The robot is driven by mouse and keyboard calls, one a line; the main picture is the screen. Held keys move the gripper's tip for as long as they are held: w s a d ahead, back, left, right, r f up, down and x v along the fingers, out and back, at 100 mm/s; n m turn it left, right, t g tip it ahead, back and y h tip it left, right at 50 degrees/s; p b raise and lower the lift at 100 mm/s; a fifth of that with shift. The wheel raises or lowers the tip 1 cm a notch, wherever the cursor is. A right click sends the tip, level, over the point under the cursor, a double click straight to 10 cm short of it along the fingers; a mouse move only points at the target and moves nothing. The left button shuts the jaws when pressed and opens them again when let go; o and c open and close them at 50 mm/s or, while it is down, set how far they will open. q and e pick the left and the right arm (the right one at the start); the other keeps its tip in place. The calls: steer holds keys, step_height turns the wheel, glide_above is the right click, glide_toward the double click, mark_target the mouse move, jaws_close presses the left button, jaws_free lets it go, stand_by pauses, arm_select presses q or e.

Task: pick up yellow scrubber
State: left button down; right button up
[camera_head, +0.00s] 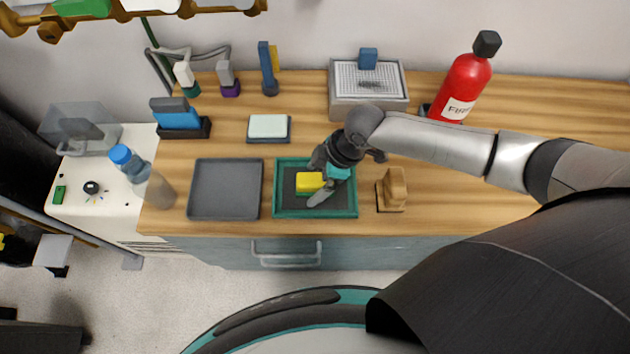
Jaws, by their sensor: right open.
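The yellow scrubber (308,182) is a small yellow block with a green edge below. It lies in the green-rimmed tray (289,213) on the wooden counter. My right gripper (319,195) reaches over this tray from the right. Its fingers are open, close to the scrubber's right side, and one finger passes in front of its lower right corner. I cannot tell whether they touch it. A teal block (338,173) lies under the gripper and is partly hidden. My left gripper is not in view.
A grey tray (225,188) lies to the left, and a blue-capped bottle (143,177) stands at the counter's left end. A brown wooden holder (393,190) stands right of the green tray. A red fire extinguisher (463,88) stands at the back right. Bare counter lies at the far right.

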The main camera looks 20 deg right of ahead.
mark_target(315, 179)
steer(key=c, duration=1.4)
steer(key=shift+c, duration=0.2)
step_height(315, 179, up, 20)
steer(key=p, duration=0.4)
steer(key=o, duration=0.7)
steer(key=c, duration=0.5)
